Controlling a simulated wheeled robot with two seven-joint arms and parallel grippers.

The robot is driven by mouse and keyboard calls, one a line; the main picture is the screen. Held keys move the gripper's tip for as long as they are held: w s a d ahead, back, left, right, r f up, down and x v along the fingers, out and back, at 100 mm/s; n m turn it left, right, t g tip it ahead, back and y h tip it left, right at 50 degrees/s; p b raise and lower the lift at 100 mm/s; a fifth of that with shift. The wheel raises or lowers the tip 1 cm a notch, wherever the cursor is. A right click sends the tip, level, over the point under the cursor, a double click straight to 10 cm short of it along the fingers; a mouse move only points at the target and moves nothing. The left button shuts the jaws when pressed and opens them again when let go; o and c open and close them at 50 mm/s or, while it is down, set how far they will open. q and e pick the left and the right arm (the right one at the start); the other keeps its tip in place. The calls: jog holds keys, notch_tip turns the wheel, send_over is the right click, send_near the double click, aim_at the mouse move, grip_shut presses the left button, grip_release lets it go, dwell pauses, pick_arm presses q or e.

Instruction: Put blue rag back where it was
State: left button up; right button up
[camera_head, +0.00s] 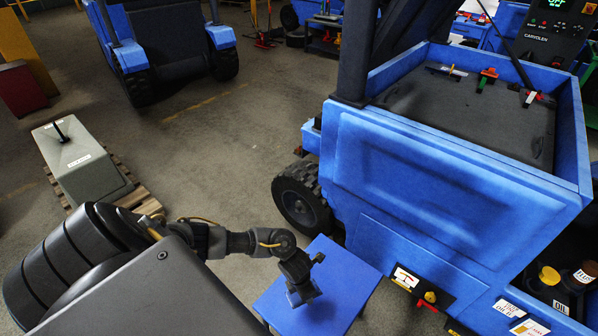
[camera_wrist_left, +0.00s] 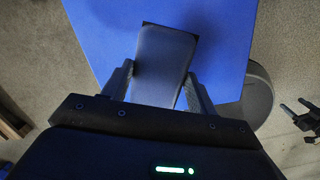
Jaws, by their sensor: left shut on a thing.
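My left gripper (camera_head: 303,290) reaches down over a flat blue panel (camera_head: 345,268) at the bottom middle of the head view. In the left wrist view the two fingers of my left gripper (camera_wrist_left: 160,88) are on either side of a dark blue-grey rectangular piece (camera_wrist_left: 165,55). It looks like the blue rag, held over the blue panel (camera_wrist_left: 95,22). The picture does not show whether it touches the panel. A dark pronged part at the right edge of the wrist view appears to be my right gripper (camera_wrist_left: 303,117).
A large blue vehicle (camera_head: 430,190) with a tool-strewn top tray stands at right, its black wheel (camera_head: 300,198) near the panel. A grey counterweight (camera_head: 82,165) sits on a wooden pallet (camera_head: 135,200) at left. Bottles (camera_head: 580,277) stand at lower right. The middle floor is clear.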

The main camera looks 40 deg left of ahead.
pick_arm(q)
jog(key=shift+a+f, duration=0.35)
jog(key=shift+f, duration=0.1)
jog(key=shift+a+f, duration=0.25)
jog(key=shift+f, duration=0.05)
jog(key=f, duration=0.1)
jog(key=f+b, duration=0.1)
jog(key=f, duration=0.1)
jog(key=shift+s+a+f, duration=0.1)
jog(key=shift+a+f, duration=0.05)
jog(key=shift+a, duration=0.2)
jog(key=shift+f, duration=0.25)
pick_arm(e)
jog(key=shift+w+d+f, duration=0.35)
jog(key=shift+d+f, duration=0.1)
jog(key=shift+d, duration=0.25)
pick_arm(q)
jog(key=shift+f, duration=0.1)
pick_arm(e)
jog(key=shift+s+f, duration=0.1)
pick_arm(q)
jog(key=o, duration=0.9)
pick_arm(e)
jog(key=shift+s+d, duration=0.1)
jog(key=shift+d, duration=0.1)
pick_arm(q)
jog(key=shift+o, duration=0.2)
